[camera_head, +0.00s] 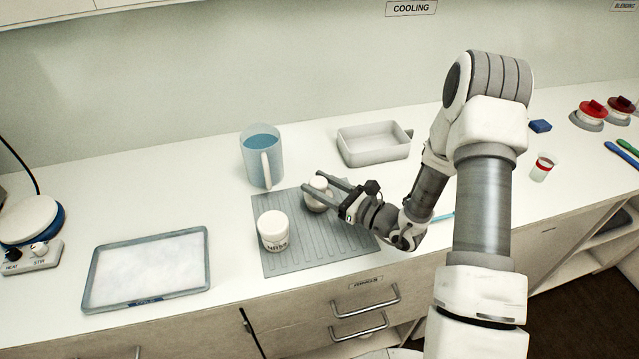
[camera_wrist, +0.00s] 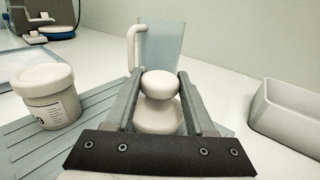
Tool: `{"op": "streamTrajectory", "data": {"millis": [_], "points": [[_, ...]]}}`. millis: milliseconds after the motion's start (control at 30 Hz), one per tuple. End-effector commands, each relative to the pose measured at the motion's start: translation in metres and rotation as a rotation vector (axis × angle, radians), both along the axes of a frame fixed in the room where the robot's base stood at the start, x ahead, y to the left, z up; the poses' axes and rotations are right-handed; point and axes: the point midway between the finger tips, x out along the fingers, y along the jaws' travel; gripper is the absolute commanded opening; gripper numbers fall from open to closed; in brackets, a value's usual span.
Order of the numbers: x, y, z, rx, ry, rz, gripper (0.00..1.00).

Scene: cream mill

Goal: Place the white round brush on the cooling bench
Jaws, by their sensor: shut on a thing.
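My gripper (camera_head: 311,180) is shut on a white round brush (camera_head: 318,183), with one finger on each side of its knob. In the wrist view the brush (camera_wrist: 158,84) shows a rounded knob above a wider round base, and it looks upright. It is at the grey ribbed mat (camera_head: 338,241) on the white bench (camera_head: 226,226). I cannot tell whether its base touches the mat. The bristles are not visible. A sign reading COOLING (camera_head: 411,8) is on the wall behind this bench.
A white lidded jar (camera_head: 273,231) stands left of the brush on the mat. A blue jug (camera_head: 262,157) stands behind, a grey tray (camera_head: 373,144) behind right. A shallow white-filled tray (camera_head: 146,268) and a hotplate (camera_head: 30,222) are left. A red-banded cup (camera_head: 541,168) is right.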

Motion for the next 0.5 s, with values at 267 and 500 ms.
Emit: {"op": "streamTrajectory", "data": {"millis": [267,500], "points": [[0.0000,0.0000,-0.0060,0.001,-0.001,0.000,0.00],[0.0001,0.0001,-0.0064,0.000,0.000,0.000,0.81]]}}
